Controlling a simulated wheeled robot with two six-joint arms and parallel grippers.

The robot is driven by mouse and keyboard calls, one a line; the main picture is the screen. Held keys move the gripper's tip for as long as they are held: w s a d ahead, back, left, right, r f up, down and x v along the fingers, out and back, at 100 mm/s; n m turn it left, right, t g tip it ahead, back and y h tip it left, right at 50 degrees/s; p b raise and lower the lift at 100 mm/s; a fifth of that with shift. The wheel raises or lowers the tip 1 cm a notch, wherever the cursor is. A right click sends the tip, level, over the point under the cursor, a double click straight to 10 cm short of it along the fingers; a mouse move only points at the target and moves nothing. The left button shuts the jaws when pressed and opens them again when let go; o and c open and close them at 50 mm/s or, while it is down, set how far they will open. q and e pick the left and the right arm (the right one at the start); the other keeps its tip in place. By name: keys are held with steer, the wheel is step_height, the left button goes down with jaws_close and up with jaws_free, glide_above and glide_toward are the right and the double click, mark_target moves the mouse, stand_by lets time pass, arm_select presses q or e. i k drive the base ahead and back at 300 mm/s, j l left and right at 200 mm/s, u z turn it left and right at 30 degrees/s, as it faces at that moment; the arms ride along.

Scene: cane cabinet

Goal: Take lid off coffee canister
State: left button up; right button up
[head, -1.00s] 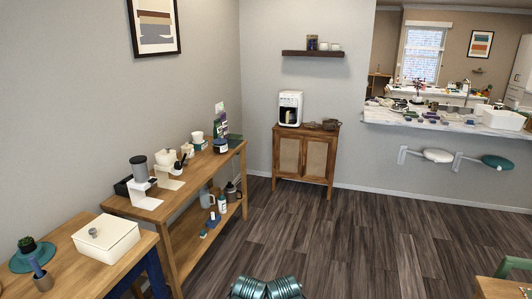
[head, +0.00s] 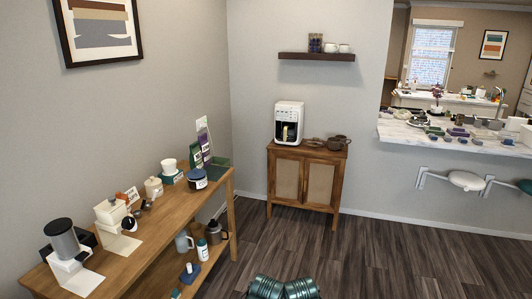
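Two lidded pots stand on the long wooden table at the left: a dark blue jar (head: 196,179) with a pale label near its far end, and a smaller cream pot (head: 153,187) with a lid. I cannot tell for certain which is the coffee canister. Both appear closed and upright. Neither of my grippers shows in the head view, and nothing touches either pot.
The wooden table (head: 165,231) also holds a grey-topped grinder (head: 62,239), a white machine (head: 112,212) and upright packets (head: 202,143). A cane cabinet (head: 304,179) bearing a white coffee maker (head: 289,123) stands at the back wall. The dark floor (head: 380,240) is open.

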mark_target(195, 174)
steer(key=i+u, duration=0.15)
steer(key=i, duration=0.4)
steer(key=i+l+u, duration=0.15)
steer(key=i, duration=0.4)
steer(key=i+l+u, duration=0.2)
steer(key=i, duration=0.35)
steer(key=i+l+u, duration=0.15)
steer(key=i+u, duration=0.25)
steer(key=i+l+u, duration=0.15)
steer(key=u, duration=0.25)
steer(key=i+l+u, duration=0.2)
steer(key=l+u, duration=0.2)
steer(key=i+l+u, duration=0.2)
steer(key=l+u, duration=0.2)
